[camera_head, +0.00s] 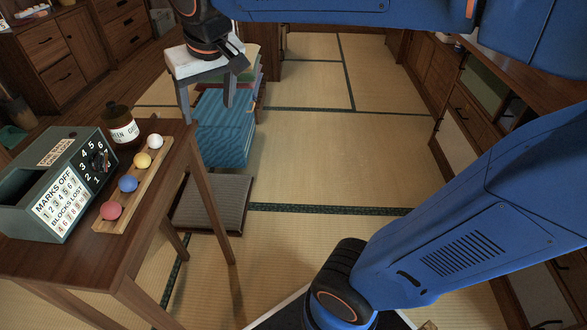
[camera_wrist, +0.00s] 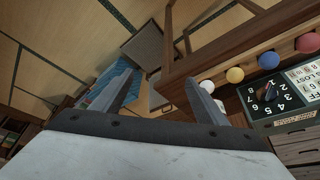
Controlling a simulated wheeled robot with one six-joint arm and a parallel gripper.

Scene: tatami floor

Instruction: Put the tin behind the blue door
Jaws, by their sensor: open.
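I cannot make out a tin or a blue door in either view. My gripper (camera_head: 207,112) hangs at the upper left of the head view, past the far end of the small wooden table. Its two grey fingers stand apart with nothing between them. In the wrist view my gripper (camera_wrist: 160,75) also shows its fingers spread and empty, with the table edge and floor beyond.
The wooden table (camera_head: 110,262) holds a dark green box (camera_head: 22,190), a brown bottle (camera_head: 122,127) and a rail of coloured balls (camera_head: 133,190). A blue patterned bundle (camera_head: 222,140) and grey cushion (camera_head: 215,205) are beside it. Cabinets (camera_head: 470,115) line the right; mid-floor is clear.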

